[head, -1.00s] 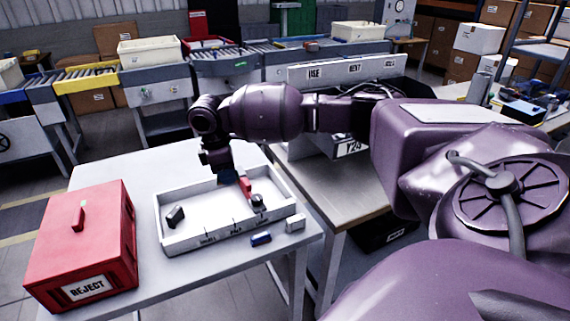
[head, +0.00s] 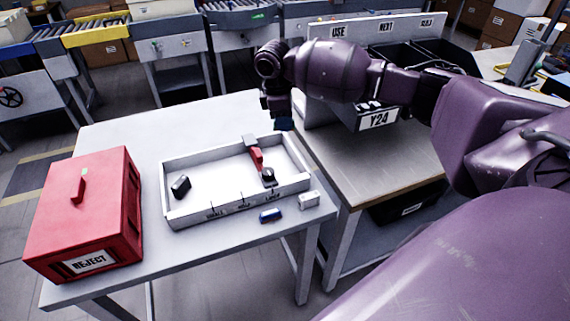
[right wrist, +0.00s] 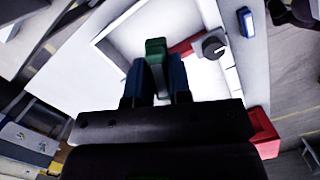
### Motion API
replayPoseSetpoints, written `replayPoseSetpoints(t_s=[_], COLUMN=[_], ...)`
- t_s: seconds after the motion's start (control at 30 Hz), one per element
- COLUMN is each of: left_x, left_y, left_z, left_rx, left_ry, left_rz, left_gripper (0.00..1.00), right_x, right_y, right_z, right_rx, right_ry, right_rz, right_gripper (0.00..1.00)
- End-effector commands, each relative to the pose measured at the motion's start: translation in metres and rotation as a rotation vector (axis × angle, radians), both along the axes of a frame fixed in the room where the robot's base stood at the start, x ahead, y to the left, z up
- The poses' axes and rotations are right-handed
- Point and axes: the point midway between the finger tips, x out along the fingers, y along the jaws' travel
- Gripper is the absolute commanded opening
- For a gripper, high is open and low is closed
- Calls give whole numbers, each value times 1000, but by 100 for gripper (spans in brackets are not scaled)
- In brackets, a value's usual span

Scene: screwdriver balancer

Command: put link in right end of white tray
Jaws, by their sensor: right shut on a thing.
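The white tray (head: 196,217) lies on the left table, open at the top. My right gripper (head: 284,124) appears near the tray's back right corner in the head view. In the right wrist view its blue fingers (right wrist: 155,78) are shut on a green piece (right wrist: 156,48), probably the link, with the white tray behind it. This piece is not clear in the head view. A red piece (head: 257,159) lies in the tray's right part, with a grey block (head: 249,141) and a dark rounded part (head: 268,177) at its ends. My left gripper is not in view.
A black piece (head: 180,186) lies in the tray's left part. A blue piece (head: 270,215) and a white piece (head: 309,201) lie on the table before the tray. The red REJECT box (head: 85,215) stands left. A bin marked Y24 (head: 377,119) stands on the right table.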

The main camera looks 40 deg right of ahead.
Motion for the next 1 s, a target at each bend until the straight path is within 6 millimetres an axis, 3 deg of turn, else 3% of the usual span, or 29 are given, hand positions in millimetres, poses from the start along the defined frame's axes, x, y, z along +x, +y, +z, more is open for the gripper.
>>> replayPoseSetpoints(t_s=[0.03, 0.2, 0.4, 0.73, 1.0], left_x=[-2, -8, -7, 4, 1], left_y=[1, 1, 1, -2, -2], left_z=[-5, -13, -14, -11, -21], left_rx=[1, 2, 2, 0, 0], left_ry=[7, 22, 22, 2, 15], left_rz=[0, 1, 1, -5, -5], left_gripper=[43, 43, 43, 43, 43], right_x=[0, -1, 0, 0, 0], right_y=[0, 0, 0, 0, 0], right_z=[-15, -52, -89, -110, -152], right_rx=[0, 0, 0, 0, 0], right_ry=[4, 5, 2, 0, 3], right_rz=[0, -2, -1, 0, 0], right_gripper=[0, 0, 0, 0, 0])
